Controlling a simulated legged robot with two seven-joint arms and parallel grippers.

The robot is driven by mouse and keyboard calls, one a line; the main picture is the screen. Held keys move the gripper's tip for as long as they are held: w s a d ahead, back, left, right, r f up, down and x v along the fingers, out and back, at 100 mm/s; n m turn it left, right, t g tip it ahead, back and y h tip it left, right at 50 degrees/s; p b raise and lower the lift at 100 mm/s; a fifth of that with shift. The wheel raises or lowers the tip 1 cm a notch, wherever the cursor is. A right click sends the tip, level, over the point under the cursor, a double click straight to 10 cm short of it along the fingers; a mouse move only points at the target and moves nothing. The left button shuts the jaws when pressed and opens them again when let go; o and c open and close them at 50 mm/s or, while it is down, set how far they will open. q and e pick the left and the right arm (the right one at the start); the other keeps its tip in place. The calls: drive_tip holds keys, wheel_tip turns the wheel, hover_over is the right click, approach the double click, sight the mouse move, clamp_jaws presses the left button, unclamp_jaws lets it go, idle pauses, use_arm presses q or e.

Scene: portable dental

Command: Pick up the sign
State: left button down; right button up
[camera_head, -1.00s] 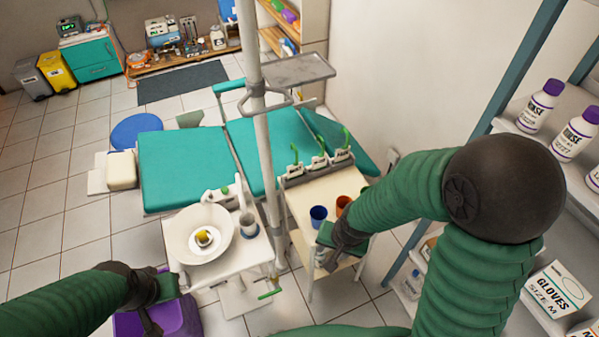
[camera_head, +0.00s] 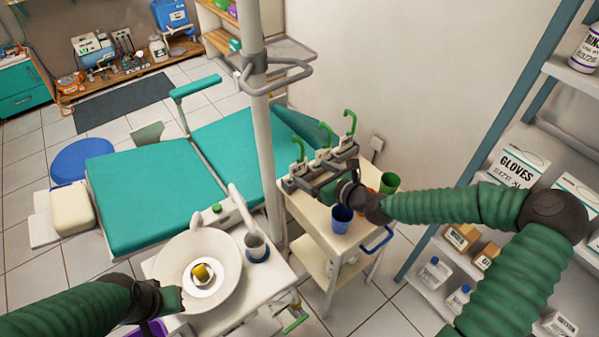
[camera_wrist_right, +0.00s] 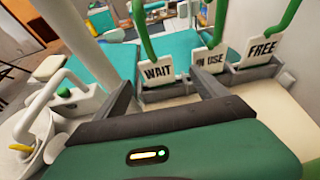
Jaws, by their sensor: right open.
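Three white signs with green hooked handles stand in a grey rack (camera_head: 318,172) on the cart. In the right wrist view they read WAIT (camera_wrist_right: 158,72), IN USE (camera_wrist_right: 210,60) and FREE (camera_wrist_right: 262,50). Contact cannot be told. In the head view my right gripper (camera_head: 325,186) is just in front of the signs. My left gripper (camera_head: 172,298) is beside the basin at lower left; its jaws are unclear.
A blue cup (camera_head: 341,219) and a green cup (camera_head: 389,182) stand on the cart (camera_head: 330,245) near my right gripper. A pale vertical pole (camera_head: 264,150) rises left of the rack. A white basin (camera_head: 228,262) is at lower left; shelves (camera_head: 470,262) stand at right.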

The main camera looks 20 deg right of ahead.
sight(298, 141)
drive_tip(key=shift+x, duration=1.2)
drive_tip(key=b+x, duration=0.1)
drive_tip(key=x, duration=0.4)
drive_tip(key=shift+a+r, duration=0.1)
drive_tip(key=shift+a, duration=0.15)
drive_tip(key=shift+s+r, duration=0.1)
drive_tip(key=c, duration=1.4)
wheel_tip(298, 141, up, 9)
drive_tip(key=shift+r+p, duration=0.2)
drive_tip(key=shift+p, duration=0.85)
drive_tip(key=shift+c, duration=0.2)
drive_tip(key=shift+r, duration=0.25)
